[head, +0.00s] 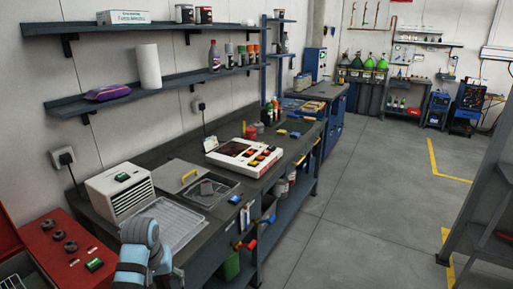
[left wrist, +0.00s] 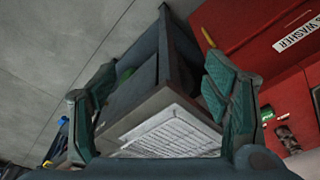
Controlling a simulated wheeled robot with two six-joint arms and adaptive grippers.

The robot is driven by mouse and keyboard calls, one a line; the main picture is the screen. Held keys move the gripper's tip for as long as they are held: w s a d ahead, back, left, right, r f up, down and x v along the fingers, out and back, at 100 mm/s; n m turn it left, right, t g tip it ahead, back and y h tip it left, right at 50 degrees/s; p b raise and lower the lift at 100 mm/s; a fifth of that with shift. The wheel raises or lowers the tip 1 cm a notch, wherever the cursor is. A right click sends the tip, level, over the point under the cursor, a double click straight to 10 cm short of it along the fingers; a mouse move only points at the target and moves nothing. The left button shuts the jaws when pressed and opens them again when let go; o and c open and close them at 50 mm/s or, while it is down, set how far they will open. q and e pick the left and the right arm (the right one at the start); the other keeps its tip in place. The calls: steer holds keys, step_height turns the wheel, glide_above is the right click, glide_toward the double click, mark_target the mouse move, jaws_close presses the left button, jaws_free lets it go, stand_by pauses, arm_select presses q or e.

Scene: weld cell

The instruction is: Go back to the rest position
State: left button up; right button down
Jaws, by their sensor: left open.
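My left gripper (left wrist: 155,105) is open in the left wrist view, its two green-grey fingers wide apart with nothing between them. Beyond the fingers are the bench end and a white wire rack (left wrist: 175,130). A red washer (left wrist: 280,60) with a "WASHER" label is on the right of that view. In the head view a light-blue link of my arm (head: 145,245) rises at the bottom, in front of the wire rack (head: 165,222); the fingers cannot be made out there. My right gripper is in neither view.
The workbench (head: 240,200) runs along the wall with a white vented box (head: 120,190), a metal tray (head: 205,190) and a white-and-red panel (head: 243,157). The red washer (head: 75,250) stands at the lower left. Shelves (head: 150,92) hang above. The grey floor (head: 370,200) at right is clear.

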arm_select(q)
steer(key=w+f+m+t, duration=0.1)
steer(key=w+f+t, duration=0.35)
steer(key=w, duration=0.55)
steer(key=s+a+f+m+b, duration=0.1)
steer(key=s+f, duration=0.4)
steer(key=f, duration=0.5)
steer(key=s+a+f+b, duration=0.1)
steer(key=s+f, duration=0.4)
steer(key=f, duration=0.5)
steer(key=s+f+m+g+b, duration=0.1)
steer(key=s+f, duration=0.7)
steer(key=s, duration=0.3)
steer(key=s+f+b, duration=0.1)
steer(key=s+f, duration=0.6)
steer(key=s, duration=0.3)
steer(key=s+f+g, duration=0.2)
steer(key=s+f, duration=0.1)
steer(key=s, duration=0.9)
steer(key=s+f+g+b, duration=0.1)
steer(key=s+f+g, duration=0.1)
steer(key=s, duration=0.9)
steer(key=shift+s+f+b, duration=0.3)
steer(key=shift+s+f, duration=0.1)
steer(key=shift+f, duration=0.15)
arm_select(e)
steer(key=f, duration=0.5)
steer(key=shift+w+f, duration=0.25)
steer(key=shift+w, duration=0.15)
